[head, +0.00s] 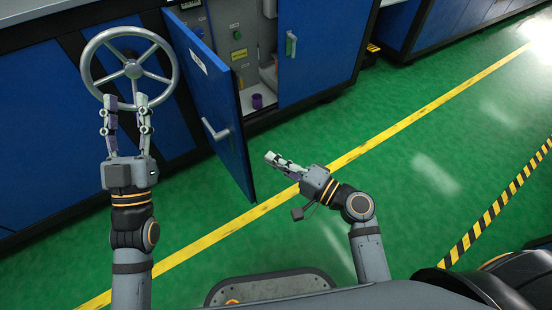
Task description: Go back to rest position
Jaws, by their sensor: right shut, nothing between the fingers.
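My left gripper (125,99) is at the lower rim of a grey handwheel (134,69) on the blue machine. Its two fingers are apart, with the tips overlapping the rim in the picture. I cannot tell whether they touch it. My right gripper (270,157) is shut and empty. It points left over the green floor, to the right of the open cabinet door's lower part.
A blue cabinet door (215,100) with a grey handle (214,130) stands open. Inside the cabinet is a small purple cup-like item (257,101). Blue machine housings line the back. The green floor (430,140) to the right is clear, with yellow lines.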

